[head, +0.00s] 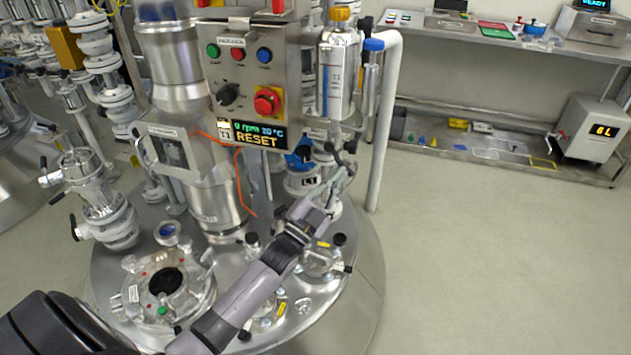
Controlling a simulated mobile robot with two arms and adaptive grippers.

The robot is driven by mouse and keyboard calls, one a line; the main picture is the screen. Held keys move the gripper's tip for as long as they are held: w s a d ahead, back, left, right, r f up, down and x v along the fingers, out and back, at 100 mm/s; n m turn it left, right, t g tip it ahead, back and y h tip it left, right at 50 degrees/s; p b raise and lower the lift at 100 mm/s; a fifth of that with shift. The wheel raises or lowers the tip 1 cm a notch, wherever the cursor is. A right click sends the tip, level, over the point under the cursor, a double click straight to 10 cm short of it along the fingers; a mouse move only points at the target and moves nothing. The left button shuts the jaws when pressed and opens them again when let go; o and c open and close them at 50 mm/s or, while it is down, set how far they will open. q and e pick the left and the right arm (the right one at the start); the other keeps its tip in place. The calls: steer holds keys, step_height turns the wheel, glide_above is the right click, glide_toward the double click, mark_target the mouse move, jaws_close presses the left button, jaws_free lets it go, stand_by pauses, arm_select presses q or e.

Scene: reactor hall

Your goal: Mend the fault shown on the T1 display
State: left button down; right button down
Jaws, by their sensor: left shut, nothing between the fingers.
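The T1 display (256,134) is lit and reads "0 rpm 20 °C" with "RESET" below. It sits at the bottom of a steel control box (285,60). The box carries a green button (213,51), a red button (239,54), a blue button (264,55), a black rotary knob (228,94) and a red mushroom button (267,101) on a yellow plate. My left gripper (345,172) is shut and empty, below and right of the display, in front of the fittings on the vessel lid. Whether it touches a fitting, I cannot tell. My right gripper is out of view.
The round steel vessel lid (225,285) is crowded with ports, clamps and a manway (166,283). A white pipe (383,125) stands right of a steel cylinder (338,75). An orange cable (238,180) hangs below the box. The floor at right is clear, up to a bench (470,40).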

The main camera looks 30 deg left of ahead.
mark_target(349, 169)
arm_select(q)
steer(key=r+n+y, duration=0.1)
steer(key=n+y, duration=0.1)
steer(key=n, duration=0.1)
steer(key=d+r+n+t+y, duration=0.1)
steer(key=n+y, duration=0.2)
steer(key=n, duration=0.1)
steer(key=d+r+n+y, duration=0.1)
steer(key=n+y, duration=0.2)
steer(key=n, duration=0.1)
steer(key=shift+w+d+r, duration=0.1)
steer(key=shift+w+d, duration=0.05)
steer(key=shift+w, duration=0.15)
